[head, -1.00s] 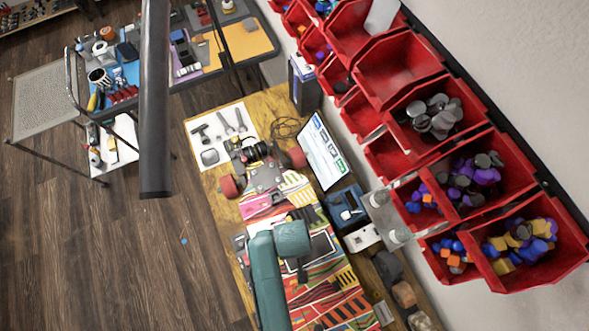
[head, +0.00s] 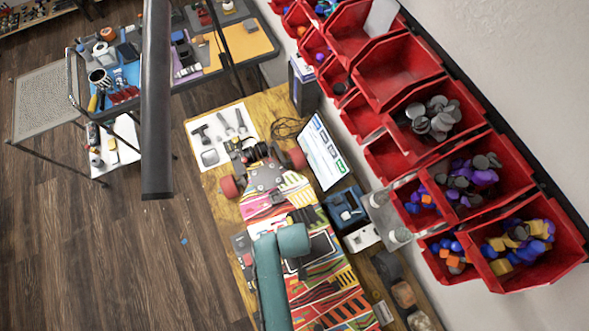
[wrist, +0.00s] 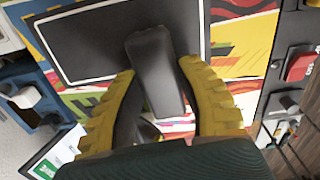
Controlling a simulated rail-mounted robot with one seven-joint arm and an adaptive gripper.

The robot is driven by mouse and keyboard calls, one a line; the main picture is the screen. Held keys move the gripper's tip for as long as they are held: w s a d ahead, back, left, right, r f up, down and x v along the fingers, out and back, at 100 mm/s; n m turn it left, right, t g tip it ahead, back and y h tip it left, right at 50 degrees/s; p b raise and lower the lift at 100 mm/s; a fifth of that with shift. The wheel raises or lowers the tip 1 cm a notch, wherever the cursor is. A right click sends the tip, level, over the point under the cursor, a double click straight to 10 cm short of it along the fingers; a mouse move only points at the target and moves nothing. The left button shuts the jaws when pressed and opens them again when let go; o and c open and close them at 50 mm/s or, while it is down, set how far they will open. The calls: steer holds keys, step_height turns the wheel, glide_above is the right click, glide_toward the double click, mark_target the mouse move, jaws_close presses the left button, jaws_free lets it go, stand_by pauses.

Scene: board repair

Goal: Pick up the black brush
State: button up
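In the wrist view, a dark, elongated object that looks like the black brush (wrist: 152,62) lies over a black, white-edged panel (wrist: 88,42) on the colourful board. My gripper (wrist: 157,70) has two yellow ribbed fingers, spread apart, with this object between their tips. I see no clear grip on it; its lower end is partly hidden among the fingers. In the head view, my teal arm reaches over the workbench and hides my gripper and the brush. The black panel also shows in the head view (head: 322,246).
A skateboard truck with red wheels (head: 264,178) lies beyond the panel on the wooden bench (head: 272,103). A screen (head: 321,152) and blue device (head: 345,205) stand to the right, below red wall bins (head: 398,68). A red-and-black item (wrist: 300,66) sits close by.

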jaws_close()
steer(key=shift+s+r, duration=0.15)
steer(key=shift+r, duration=0.05)
steer(key=s+d+r, duration=0.2)
steer(key=s+r, duration=0.1)
steer(key=s, duration=0.3)
steer(key=s+d+r, duration=0.3)
steer(key=s+r, duration=0.1)
steer(key=s, duration=0.2)
steer(key=shift+s+d+r, duration=0.2)
steer(key=shift+d+r, duration=0.1)
steer(key=shift+d, duration=0.05)
steer(key=o, duration=0.6)
jaws_free()
steer(key=c, duration=0.6)
